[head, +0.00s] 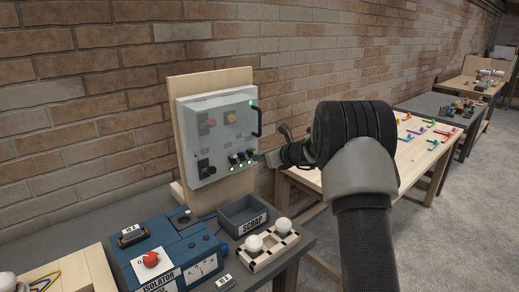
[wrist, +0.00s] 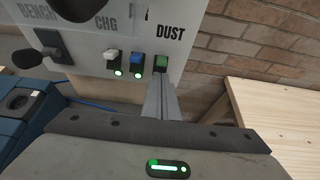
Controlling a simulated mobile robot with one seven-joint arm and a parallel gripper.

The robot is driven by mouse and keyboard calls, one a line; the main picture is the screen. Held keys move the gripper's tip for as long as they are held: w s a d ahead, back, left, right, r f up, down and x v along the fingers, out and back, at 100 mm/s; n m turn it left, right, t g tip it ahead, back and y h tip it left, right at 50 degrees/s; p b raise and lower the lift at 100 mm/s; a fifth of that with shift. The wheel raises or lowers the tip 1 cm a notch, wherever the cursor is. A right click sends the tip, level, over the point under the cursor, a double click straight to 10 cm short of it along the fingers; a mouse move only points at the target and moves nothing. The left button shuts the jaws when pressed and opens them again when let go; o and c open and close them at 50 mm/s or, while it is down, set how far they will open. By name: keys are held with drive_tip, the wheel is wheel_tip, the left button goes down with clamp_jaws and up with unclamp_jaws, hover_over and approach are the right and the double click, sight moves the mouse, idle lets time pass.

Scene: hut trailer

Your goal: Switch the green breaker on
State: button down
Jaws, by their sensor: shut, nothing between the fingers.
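The grey breaker panel (head: 215,140) stands upright on a wooden backboard against the brick wall. In the wrist view a white breaker (wrist: 111,57), a blue breaker (wrist: 136,60) and the green breaker (wrist: 161,63) sit in a row on the panel's lower part, the green one at the right under the word DUST. Green lamps glow below the white and blue breakers. My gripper (wrist: 159,80) is shut and empty, its fingertips just below the green breaker, covering the spot beneath it. I cannot tell if they touch it. In the head view my gripper (head: 263,158) is at the panel's lower right.
A black rotary switch (wrist: 50,48) is left of the breakers. Below the panel are a blue isolator box (head: 170,255), a grey scrap bin (head: 242,215) and a holder with two white bulbs (head: 268,250). A wooden table (head: 430,160) stands to the right.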

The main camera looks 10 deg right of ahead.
drive_tip(key=shift+w+r+p, duration=0.1)
drive_tip(key=shift+r+p, duration=0.5)
drive_tip(key=shift+r, duration=0.3)
wheel_tip(320, 180, down, 5)
drive_tip(key=s+d+b, duration=0.1)
drive_tip(key=s+b, duration=0.1)
drive_tip(key=b, duration=0.2)
drive_tip(key=s+d+r+p, duration=0.1)
drive_tip(key=s+d+r, duration=0.2)
drive_tip(key=s+r, duration=0.3)
drive_tip(key=shift+d+r, duration=0.3)
drive_tip(key=shift+r, duration=0.4)
